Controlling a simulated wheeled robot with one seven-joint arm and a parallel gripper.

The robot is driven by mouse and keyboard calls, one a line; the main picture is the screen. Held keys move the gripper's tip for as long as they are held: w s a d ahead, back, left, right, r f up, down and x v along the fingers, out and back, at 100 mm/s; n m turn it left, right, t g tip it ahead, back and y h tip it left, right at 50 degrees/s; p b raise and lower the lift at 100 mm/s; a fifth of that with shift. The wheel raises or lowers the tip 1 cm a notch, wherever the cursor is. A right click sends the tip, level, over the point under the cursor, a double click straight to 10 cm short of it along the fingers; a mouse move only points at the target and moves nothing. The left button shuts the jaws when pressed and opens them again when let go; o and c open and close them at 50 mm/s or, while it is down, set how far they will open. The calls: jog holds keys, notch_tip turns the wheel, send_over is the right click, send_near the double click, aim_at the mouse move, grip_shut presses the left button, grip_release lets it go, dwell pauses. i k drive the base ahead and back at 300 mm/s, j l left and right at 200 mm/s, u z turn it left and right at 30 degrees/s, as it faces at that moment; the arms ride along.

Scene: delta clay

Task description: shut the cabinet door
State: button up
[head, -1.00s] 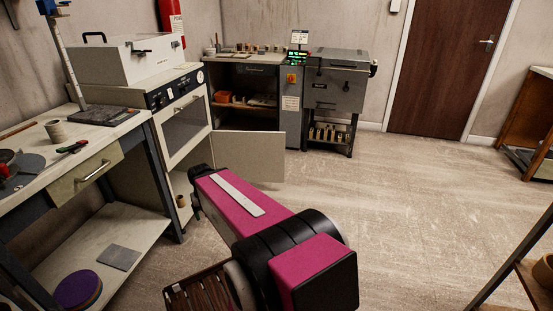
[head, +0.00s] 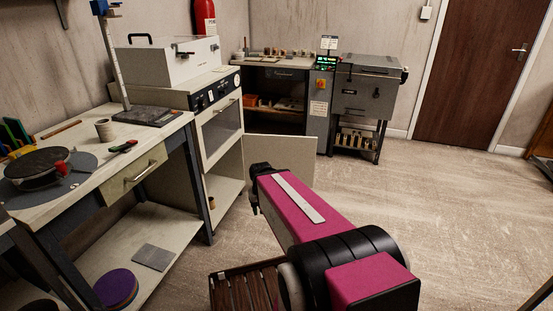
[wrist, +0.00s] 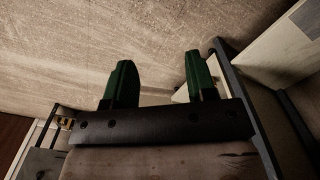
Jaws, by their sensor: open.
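The cabinet door (head: 280,160) is a pale flat panel standing open in front of the dark cabinet (head: 322,130) at the back of the head view. The cabinet's shelves show behind it. My gripper (wrist: 158,60) shows in the wrist view as two green fingers, apart, with nothing between them but floor. In the head view the dark wrist end of my arm overlaps the door's lower left part. I cannot tell whether they touch. A pale panel (wrist: 276,50) lies at the upper right of the wrist view; I cannot tell what it is.
A white oven unit (head: 220,130) stands left of the door, with a workbench (head: 85,205) nearer on the left. A grey machine on a stand (head: 368,95) is right of the cabinet. The floor (head: 450,200) is clear on the right.

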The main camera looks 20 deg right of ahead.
aim_at(297, 154)
jog(key=i+l, duration=0.25)
jog(key=l, duration=0.15)
jog(key=i+l+u, duration=0.1)
jog(key=i+l, duration=0.15)
jog(key=l, duration=0.2)
jog(key=i+l, duration=0.25)
jog(key=l, duration=0.15)
jog(key=i+l+u, duration=0.1)
jog(key=l, duration=0.45)
jog(key=i+l+u, duration=0.1)
jog(key=l, duration=0.5)
jog(key=i+l+u, duration=0.1)
jog(key=l, duration=0.45)
jog(key=i+l+u, duration=0.1)
jog(key=l, duration=0.5)
jog(key=i+l+u, duration=0.1)
jog(key=l, duration=0.5)
jog(key=i+l, duration=0.1)
jog(key=l, duration=0.35)
jog(key=i+l+u, duration=0.1)
jog(key=l, duration=0.3)
jog(key=i+l, duration=0.15)
jog(key=l, duration=0.3)
jog(key=l+u, duration=0.1)
jog(key=l, duration=0.35)
jog(key=i, duration=0.05)
